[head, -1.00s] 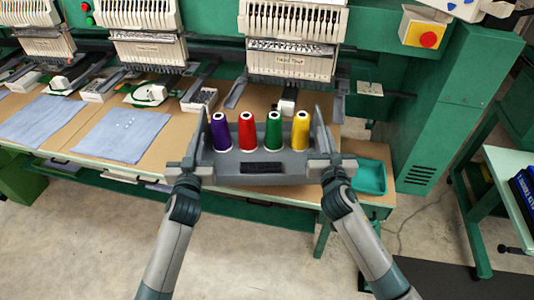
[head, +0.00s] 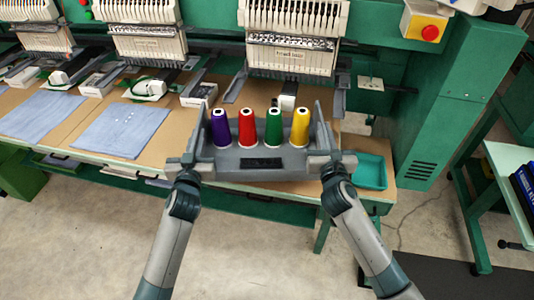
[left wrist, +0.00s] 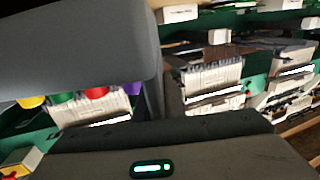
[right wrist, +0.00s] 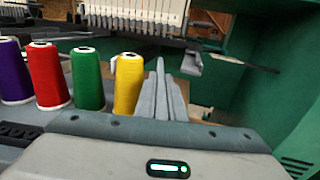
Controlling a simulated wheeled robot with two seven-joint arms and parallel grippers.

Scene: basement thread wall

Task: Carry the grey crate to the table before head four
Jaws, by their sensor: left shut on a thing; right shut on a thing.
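The grey crate (head: 225,166) is held level between my two grippers in the middle of the head view. It holds purple (head: 220,128), red (head: 247,128), green (head: 273,128) and yellow (head: 300,127) thread cones, all upright. My left gripper (head: 188,165) is shut on the crate's left end, and my right gripper (head: 334,164) is shut on its right end. The crate appears in front of the wooden table (head: 250,97) below the rightmost sewing head (head: 290,58); I cannot tell the gap beneath it. The right wrist view shows the cones beside my right gripper (right wrist: 165,95).
Blue cloths (head: 120,130) lie on the table at left. A teal tray (head: 370,172) sits at the table's right end. A green cabinet (head: 435,120) with a red button (head: 430,33) stands at right, near a side table (head: 505,165). Bare floor (head: 90,240) lies in front.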

